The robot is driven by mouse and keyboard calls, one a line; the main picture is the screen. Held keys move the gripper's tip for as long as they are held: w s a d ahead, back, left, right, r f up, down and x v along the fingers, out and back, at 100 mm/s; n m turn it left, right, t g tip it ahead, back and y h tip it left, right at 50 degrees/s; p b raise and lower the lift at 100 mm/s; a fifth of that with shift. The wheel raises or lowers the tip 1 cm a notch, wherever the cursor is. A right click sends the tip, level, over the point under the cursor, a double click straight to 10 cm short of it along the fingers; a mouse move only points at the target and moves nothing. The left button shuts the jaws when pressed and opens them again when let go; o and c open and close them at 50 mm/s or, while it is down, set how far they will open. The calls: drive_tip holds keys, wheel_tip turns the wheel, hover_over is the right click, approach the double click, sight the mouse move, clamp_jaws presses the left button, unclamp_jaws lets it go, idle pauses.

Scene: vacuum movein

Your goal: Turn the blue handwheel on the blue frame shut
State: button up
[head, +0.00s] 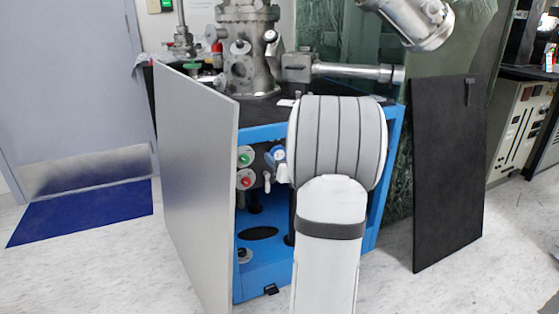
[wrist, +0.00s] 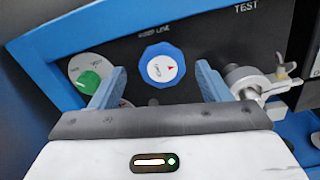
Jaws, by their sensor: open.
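The blue handwheel (wrist: 150,53) is a faceted blue ring with a white centre and a small red mark. It is mounted on the dark panel and shows in the upper middle of the wrist view. My gripper (wrist: 160,69) is open, with one blue finger to each side of the wheel in the picture. I cannot tell whether the fingers touch it. The blue frame (head: 265,265) surrounds the panel. In the head view my gripper is mostly hidden behind my arm.
A green knob (wrist: 88,82) is left of the wheel, with a red knob (head: 245,180) below it. A metal valve fitting (wrist: 245,80) sits close to the right finger. A grey side panel (head: 195,180) stands left of the frame; a black board (head: 447,170) leans at right.

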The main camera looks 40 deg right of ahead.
sight(277, 153)
drive_tip(key=shift+x, duration=1.2)
drive_tip(key=shift+d, duration=0.1)
